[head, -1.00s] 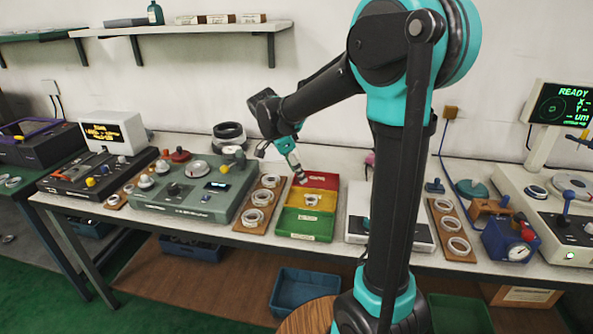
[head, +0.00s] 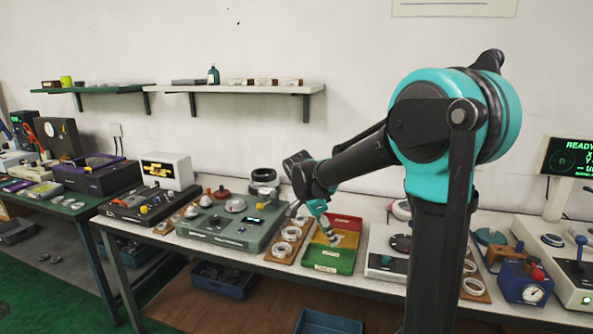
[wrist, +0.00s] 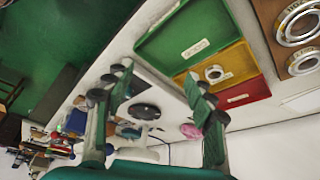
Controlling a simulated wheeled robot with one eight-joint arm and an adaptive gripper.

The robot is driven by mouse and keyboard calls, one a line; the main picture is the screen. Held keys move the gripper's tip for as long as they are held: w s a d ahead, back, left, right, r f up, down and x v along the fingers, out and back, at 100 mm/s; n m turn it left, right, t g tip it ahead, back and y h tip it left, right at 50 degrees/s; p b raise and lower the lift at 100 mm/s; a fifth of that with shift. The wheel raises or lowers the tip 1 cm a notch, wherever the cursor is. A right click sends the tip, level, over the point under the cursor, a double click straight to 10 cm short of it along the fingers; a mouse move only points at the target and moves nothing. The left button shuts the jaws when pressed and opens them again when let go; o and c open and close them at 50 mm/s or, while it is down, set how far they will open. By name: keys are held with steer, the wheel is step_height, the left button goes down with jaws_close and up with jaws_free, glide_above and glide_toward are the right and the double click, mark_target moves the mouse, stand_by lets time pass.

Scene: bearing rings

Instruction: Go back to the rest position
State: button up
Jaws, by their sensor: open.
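My gripper (head: 322,212) hangs above the coloured sorting tray on the bench, in the middle of the head view. In the wrist view my gripper (wrist: 158,92) has its two fingers wide apart with nothing between them. The tray has red, yellow and green sections; its green section (head: 328,262) is nearest the bench's front edge. In the wrist view a ring (wrist: 214,73) lies in the yellow section (wrist: 236,62), and the green section (wrist: 170,50) is empty.
A board with several rings (head: 283,247) lies left of the tray, beside a green-grey instrument (head: 232,230). A flat light device (head: 386,262) stands right of the tray. A blue gauge (head: 525,285) and a display (head: 570,158) are at the right. A shelf (head: 250,89) hangs above.

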steer(key=s+d+f+n+t+y, duration=0.1)
steer(key=s+d+f+n, duration=0.2)
steer(key=s, duration=0.4)
steer(key=s+d+f+n+t+y, duration=0.1)
steer(key=s+d+f+n+y, duration=0.1)
steer(key=s+f+n, duration=0.3)
steer(key=s+d+f+n+t+y, duration=0.1)
steer(key=s+d+f+n, duration=0.3)
steer(key=s+n, duration=0.2)
steer(key=s, duration=0.2)
steer(key=shift+s+d, duration=0.15)
steer(key=shift+s, duration=0.15)
